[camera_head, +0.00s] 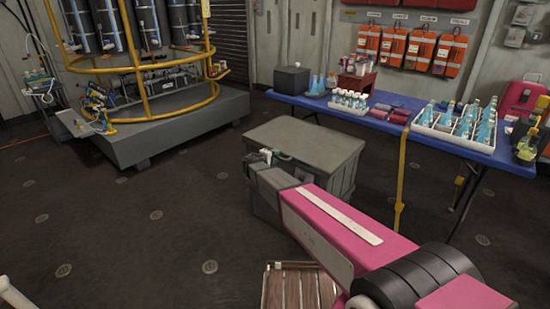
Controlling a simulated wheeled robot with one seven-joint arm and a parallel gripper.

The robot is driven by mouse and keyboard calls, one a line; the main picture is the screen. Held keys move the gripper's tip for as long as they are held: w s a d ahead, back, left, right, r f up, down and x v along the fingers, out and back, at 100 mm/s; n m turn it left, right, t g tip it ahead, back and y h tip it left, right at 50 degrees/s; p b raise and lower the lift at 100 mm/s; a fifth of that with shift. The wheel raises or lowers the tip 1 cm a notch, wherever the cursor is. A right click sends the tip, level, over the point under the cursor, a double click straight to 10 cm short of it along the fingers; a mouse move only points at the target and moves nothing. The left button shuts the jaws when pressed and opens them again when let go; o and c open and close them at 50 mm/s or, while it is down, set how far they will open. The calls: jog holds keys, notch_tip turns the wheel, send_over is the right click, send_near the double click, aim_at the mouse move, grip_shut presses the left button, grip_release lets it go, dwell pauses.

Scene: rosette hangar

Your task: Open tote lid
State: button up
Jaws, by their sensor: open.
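A grey-green tote (335,180) stands on the floor in the middle of the camera_head view. Its flat lid (310,140) lies down over the top and looks shut. My pink arm reaches in from the lower right and hides much of the tote's front. My gripper (260,156) is small in the view, at the near left corner of the tote, by the lid's front edge. It is open, with nothing seen between its fingers. I cannot tell whether it touches the lid.
A blue table (430,137) behind the tote holds bottles in white trays and a black box (292,80). A yellow strap (401,175) hangs from it. A grey plinth (190,130) with a yellow frame stands back left. A slatted wooden crate (297,290) lies near. The left floor is clear.

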jog(key=shift+w+d, duration=0.1)
grip_shut()
